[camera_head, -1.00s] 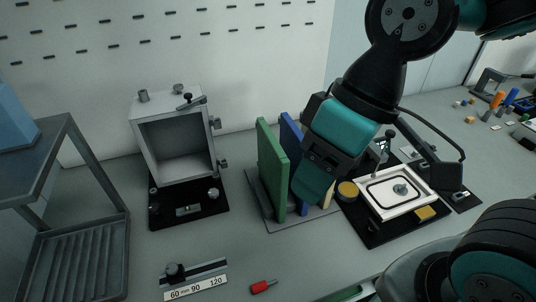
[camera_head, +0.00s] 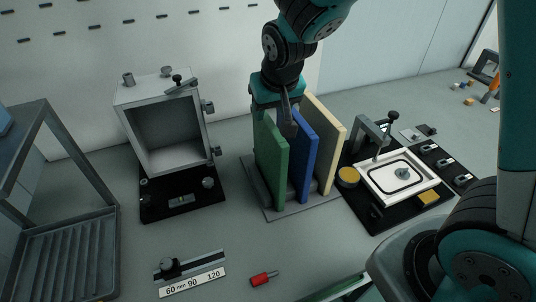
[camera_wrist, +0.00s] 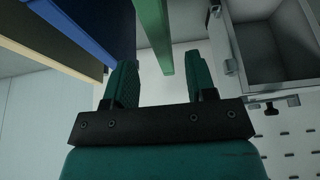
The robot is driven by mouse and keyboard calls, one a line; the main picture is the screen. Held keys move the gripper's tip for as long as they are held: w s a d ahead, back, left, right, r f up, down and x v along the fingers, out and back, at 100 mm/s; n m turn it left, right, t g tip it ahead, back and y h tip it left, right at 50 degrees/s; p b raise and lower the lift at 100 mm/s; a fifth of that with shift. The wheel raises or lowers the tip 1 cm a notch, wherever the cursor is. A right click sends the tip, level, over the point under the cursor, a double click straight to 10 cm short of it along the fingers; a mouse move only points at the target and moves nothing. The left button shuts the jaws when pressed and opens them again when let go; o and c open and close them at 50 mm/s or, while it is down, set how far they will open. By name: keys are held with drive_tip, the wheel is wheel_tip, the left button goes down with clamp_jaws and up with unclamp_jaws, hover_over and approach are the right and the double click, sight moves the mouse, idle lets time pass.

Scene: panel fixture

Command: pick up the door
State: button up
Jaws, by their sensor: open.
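Three upright panels stand in a rack (camera_head: 268,208): green (camera_head: 271,150), blue (camera_head: 303,155) and cream (camera_head: 328,135). None is visibly marked as the door. A grey open-fronted box (camera_head: 162,98) with hinge parts on its right side stands to the left, with no door on it. My gripper (camera_head: 274,112) is at the top far end of the green and blue panels, open and empty. In the wrist view, the green panel (camera_wrist: 153,32) lies in line with the gap between my fingers (camera_wrist: 160,85). The blue panel (camera_wrist: 92,30) is left of them. Contact cannot be told.
A clamp fixture (camera_head: 432,196) on a black base stands right of the rack. A grey shelf stand (camera_head: 72,205) is at the left. A scale rail (camera_head: 190,275) and a red-handled item (camera_head: 263,279) lie in front. The wall is close behind.

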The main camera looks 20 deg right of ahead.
sight(269, 120)
drive_tip(key=shift+p+x, duration=0.85)
drive_tip(key=shift+x, duration=2.6)
drive_tip(key=shift+s+f, duration=0.15)
drive_tip(key=shift+f, duration=0.1)
clamp_jaws()
